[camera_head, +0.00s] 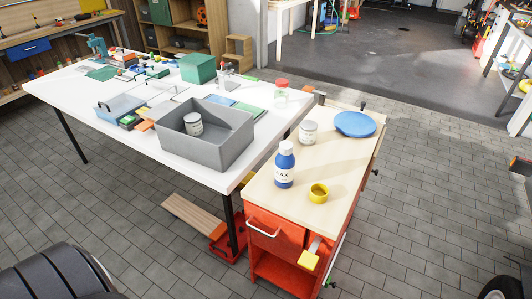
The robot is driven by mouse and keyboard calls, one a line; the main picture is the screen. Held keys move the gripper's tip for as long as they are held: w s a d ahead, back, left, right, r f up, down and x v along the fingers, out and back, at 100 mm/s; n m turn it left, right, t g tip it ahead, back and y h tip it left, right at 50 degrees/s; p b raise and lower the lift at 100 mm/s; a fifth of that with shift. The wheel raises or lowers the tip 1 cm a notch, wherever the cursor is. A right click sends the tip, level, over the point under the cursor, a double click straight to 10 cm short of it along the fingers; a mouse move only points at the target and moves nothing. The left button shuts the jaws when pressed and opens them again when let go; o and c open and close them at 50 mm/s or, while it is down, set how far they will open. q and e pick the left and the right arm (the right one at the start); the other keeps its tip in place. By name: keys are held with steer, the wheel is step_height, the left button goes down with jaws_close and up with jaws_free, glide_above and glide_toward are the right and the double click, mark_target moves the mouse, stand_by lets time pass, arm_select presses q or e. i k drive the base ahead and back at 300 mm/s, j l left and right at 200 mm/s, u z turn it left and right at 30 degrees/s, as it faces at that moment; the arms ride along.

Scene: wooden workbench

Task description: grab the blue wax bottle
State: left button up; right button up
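The blue wax bottle (284,170) stands upright on the light wooden top of the red workbench cart (263,195). It has a white cap and a white label with dark lettering. It stands near the cart's left edge, apart from the things around it. Neither of my grippers shows in the head view, so nothing is seen touching the bottle.
A yellow ring-shaped cup (319,193) is right of the bottle; a pale can (308,132) and a blue disc (355,124) stand behind. A grey bin (178,141) holding a can sits on the cluttered white table (80,95). The cart's right front is bare.

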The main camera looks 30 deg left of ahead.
mark_target(284, 164)
steer(key=u, duration=0.85)
